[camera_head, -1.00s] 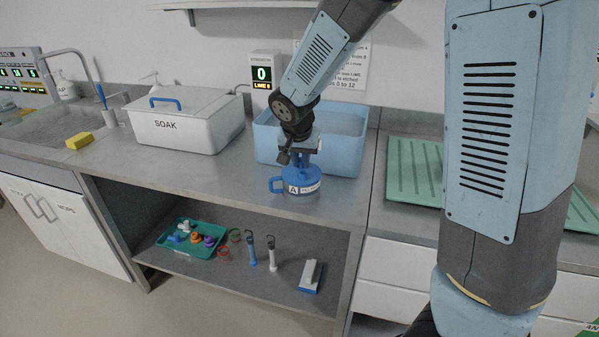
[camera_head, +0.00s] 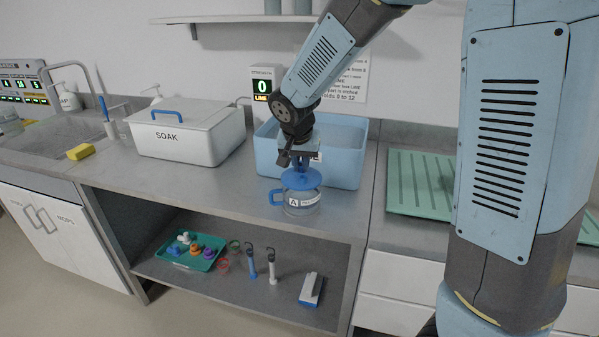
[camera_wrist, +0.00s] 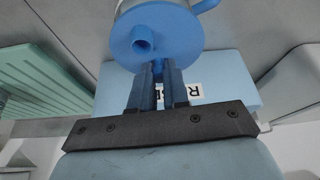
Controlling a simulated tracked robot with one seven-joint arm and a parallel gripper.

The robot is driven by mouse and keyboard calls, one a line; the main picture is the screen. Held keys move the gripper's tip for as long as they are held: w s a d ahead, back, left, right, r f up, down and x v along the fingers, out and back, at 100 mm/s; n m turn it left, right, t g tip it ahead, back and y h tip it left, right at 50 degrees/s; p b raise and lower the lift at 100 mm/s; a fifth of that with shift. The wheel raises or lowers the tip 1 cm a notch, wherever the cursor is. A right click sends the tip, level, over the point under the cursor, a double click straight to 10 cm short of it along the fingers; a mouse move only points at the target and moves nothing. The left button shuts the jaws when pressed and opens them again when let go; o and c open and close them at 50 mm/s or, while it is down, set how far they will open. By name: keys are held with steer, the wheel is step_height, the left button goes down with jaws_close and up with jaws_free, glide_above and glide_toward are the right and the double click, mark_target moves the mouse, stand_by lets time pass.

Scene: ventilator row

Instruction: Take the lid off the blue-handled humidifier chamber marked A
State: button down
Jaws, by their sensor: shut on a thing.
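The humidifier chamber (camera_head: 302,207) stands upright on the counter. It is a clear pot with a blue side handle (camera_head: 275,197) and a label marked A (camera_head: 293,203). Its round blue lid (camera_head: 301,179) is raised a little above the pot, roughly level, and overlaps the pot's rim in the head view. My gripper (camera_head: 301,165) is above it, shut on the lid's top knob. In the wrist view the gripper (camera_wrist: 157,78) holds the knob, beside a round port on the lid (camera_wrist: 143,40).
A light-blue basin (camera_head: 345,165) stands close behind the chamber. A white SOAK box (camera_head: 190,147) is to the left, a green ribbed mat (camera_head: 420,185) to the right. Small parts sit in a teal tray (camera_head: 180,254) on the shelf below. The counter left of the chamber is clear.

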steer(key=s+d+r, duration=0.6)
steer(key=s+r, duration=0.4)
steer(key=s, duration=0.2)
steer(key=w+a+f, duration=0.2)
steer(key=w+f, duration=0.1)
steer(key=w, duration=0.4)
steer(key=shift+w+f+m, duration=0.25)
steer(key=shift+w+m, duration=0.05)
steer(key=shift+w, duration=0.1)
steer(key=shift+s+a, duration=0.1)
steer(key=shift+s, duration=0.05)
